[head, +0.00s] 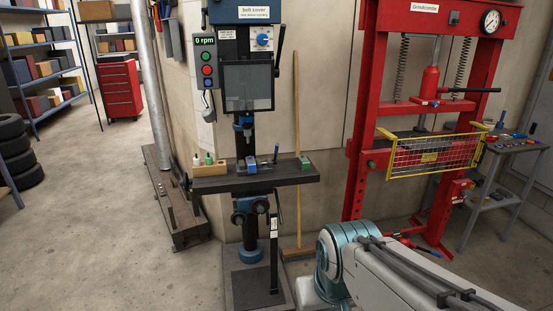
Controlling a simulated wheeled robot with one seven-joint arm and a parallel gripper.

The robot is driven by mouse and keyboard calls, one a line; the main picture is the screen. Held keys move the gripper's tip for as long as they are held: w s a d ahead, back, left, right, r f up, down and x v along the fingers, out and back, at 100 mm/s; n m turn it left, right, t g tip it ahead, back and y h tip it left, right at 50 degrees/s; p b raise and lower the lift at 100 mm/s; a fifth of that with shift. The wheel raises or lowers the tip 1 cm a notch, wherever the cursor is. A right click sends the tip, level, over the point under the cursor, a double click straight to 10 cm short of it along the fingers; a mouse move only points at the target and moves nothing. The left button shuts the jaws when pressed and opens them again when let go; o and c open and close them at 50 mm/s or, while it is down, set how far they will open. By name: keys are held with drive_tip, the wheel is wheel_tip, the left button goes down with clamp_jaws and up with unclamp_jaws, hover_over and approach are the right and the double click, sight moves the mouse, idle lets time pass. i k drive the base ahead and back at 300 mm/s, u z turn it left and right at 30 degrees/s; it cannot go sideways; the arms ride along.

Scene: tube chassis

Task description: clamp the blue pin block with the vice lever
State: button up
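A small block that looks blue and green (251,165) is on the drill press table (225,184), below the chuck, and it is probably the blue pin block. It seems to sit in a small dark vice (263,167), but the parts are too small to tell whether the jaws touch it. A thin upright dark lever with a blue part (276,153) stands just right of the block, likely the vice lever. My gripper is out of view. Only my arm shows at the lower right, in front of the press and apart from the table.
A wooden holder with small bottles (205,166) stands on the table's left end, a green block (305,163) on its right. A dark post (274,255) and broom (297,140) stand nearby. A red hydraulic press (365,120) is at right. Floor at left is clear.

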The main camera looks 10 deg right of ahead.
sight(274, 161)
drive_tip(key=z, duration=1.15)
drive_tip(key=i, duration=0.65)
drive_tip(key=u, duration=1.3)
drive_tip(key=i, duration=1.05)
drive_tip(key=u, duration=0.45)
